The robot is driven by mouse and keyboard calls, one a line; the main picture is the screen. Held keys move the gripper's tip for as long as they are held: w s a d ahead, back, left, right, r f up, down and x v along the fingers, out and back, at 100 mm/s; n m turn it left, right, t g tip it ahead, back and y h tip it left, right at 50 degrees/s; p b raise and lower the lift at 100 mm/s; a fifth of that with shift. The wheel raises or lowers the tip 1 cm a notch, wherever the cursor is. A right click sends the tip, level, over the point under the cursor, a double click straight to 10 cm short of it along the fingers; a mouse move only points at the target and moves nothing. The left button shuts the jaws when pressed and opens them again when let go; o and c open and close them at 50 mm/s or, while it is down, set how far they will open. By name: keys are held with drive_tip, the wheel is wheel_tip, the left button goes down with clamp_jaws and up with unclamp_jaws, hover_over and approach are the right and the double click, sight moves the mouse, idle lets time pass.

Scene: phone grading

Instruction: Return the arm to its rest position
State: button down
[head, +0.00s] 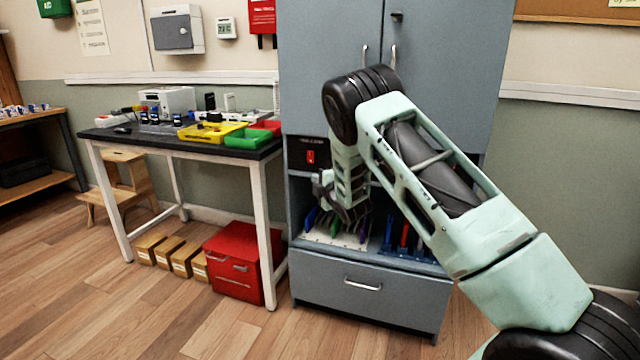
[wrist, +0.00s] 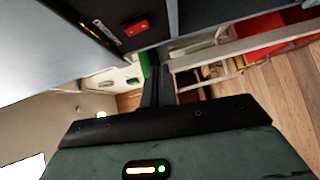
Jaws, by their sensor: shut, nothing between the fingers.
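My arm reaches from the lower right of the head view up to a bent elbow, then down in front of the grey cabinet (head: 440,40). My gripper (head: 322,185) is at the cabinet's open bay, on its left side, near the racks. In the wrist view my gripper (wrist: 158,70) shows as dark fingers close together, with nothing between them. The cabinet panel with a red switch (wrist: 137,28) lies close beside the fingers in the wrist view.
The bay holds a white rack (head: 335,238) with coloured tools and a blue rack (head: 405,252). A black-topped table (head: 110,134) with yellow, green and red trays stands left. A red box (head: 235,285) and several small cartons sit below. The floor in front is clear.

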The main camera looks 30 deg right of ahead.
drive_tip(key=shift+s+f, duration=0.15)
drive_tip(key=shift+s, duration=0.75)
drive_tip(key=s+a+r+m+g+y, duration=0.1)
drive_tip(key=s+a+m+g, duration=0.15)
drive_tip(key=s+a, duration=0.55)
drive_tip(key=s+a+r+m+g+y, duration=0.15)
drive_tip(key=s+a+g, duration=0.25)
drive_tip(key=a, duration=0.8)
drive_tip(key=s+a+r+m+g+y, duration=0.1)
drive_tip(key=s+a+m+g+y, duration=0.15)
drive_tip(key=s+a, duration=0.55)
drive_tip(key=s+a+r+m+g+h, duration=0.1)
drive_tip(key=s+a+g, duration=0.25)
drive_tip(key=s, duration=1.15)
drive_tip(key=s+a+r+m+g+h, duration=0.1)
drive_tip(key=s+a+g, duration=0.25)
drive_tip(key=s, duration=1.15)
wheel_tip(320, 180, up, 21)
drive_tip(key=g+p, duration=0.1)
drive_tip(key=p, duration=2)
drive_tip(key=shift+s+d, duration=0.25)
drive_tip(key=shift+s, duration=0.1)
